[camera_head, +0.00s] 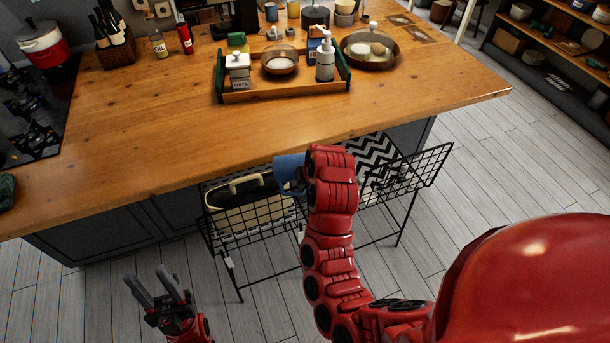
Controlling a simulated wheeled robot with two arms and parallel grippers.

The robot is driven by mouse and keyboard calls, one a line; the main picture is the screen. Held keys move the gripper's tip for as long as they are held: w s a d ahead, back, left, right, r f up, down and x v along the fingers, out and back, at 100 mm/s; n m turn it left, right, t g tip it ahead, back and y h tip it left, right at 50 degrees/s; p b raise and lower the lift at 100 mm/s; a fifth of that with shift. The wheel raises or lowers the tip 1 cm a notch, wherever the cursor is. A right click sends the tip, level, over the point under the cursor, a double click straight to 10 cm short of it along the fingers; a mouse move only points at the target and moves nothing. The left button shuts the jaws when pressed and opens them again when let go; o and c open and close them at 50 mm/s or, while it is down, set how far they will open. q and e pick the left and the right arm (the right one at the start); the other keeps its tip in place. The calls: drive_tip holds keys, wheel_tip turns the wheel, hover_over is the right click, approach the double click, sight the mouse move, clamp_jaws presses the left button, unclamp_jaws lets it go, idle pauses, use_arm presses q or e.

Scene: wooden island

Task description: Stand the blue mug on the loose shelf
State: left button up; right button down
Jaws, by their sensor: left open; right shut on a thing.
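The blue mug (288,168) is just off the front edge of the wooden island, above a black wire rack. My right gripper (302,180) is shut on it, with the fingers mostly hidden by my red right arm and the mug. A black-and-white zigzag board (372,150) lies in the rack behind the arm; it may be the loose shelf, but I cannot tell for sure. My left gripper (155,285) is open and empty, low over the floor at the lower left.
The wire rack (250,235) has raised basket sides and holds a dark bag-like thing with a pale handle (245,183). The wooden island (150,130) bears a tray (285,92), a bowl (370,60), bottles and a stove. Its front left top is clear.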

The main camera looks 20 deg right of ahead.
drive_tip(key=shift+s+a+f, duration=0.1)
drive_tip(key=shift+s+f, duration=0.05)
drive_tip(key=shift+f, duration=0.25)
drive_tip(key=s+a+f+n+y, duration=0.1)
drive_tip(key=s+f+n, duration=0.1)
drive_tip(key=s+f, duration=0.8)
drive_tip(key=shift+s+a+f, duration=0.3)
drive_tip(key=shift+a+f, duration=0.05)
drive_tip(key=shift+f, duration=0.05)
drive_tip(key=shift+a+f, duration=0.1)
